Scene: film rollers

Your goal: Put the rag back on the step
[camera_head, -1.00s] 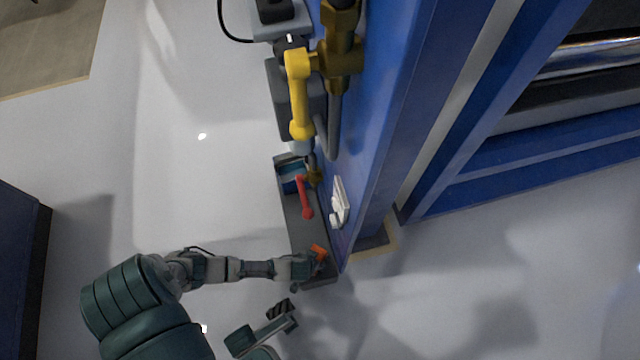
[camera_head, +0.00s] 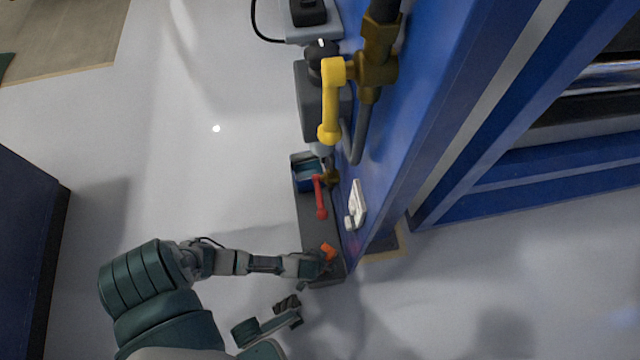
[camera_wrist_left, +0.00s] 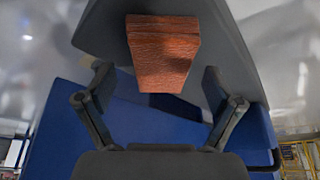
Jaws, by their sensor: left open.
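The rag (camera_head: 328,250) is a small orange patch at the near end of the long grey step (camera_head: 312,219) along the blue machine. In the left wrist view the rag (camera_wrist_left: 163,50) is a creased orange-brown piece against a grey surface (camera_wrist_left: 98,30). My left gripper (camera_head: 322,264) is at the rag, coming from the left. In the wrist view my left gripper (camera_wrist_left: 157,76) is open, with its fingers spread to either side of the rag's lower part and apart from it. I cannot tell the height gap.
A red handle (camera_head: 320,198) and a blue-lined tray (camera_head: 305,172) are farther along the step. A yellow lever (camera_head: 330,100) and a white fitting (camera_head: 356,205) are on the blue machine (camera_head: 405,130). Open floor (camera_head: 215,170) lies to the left.

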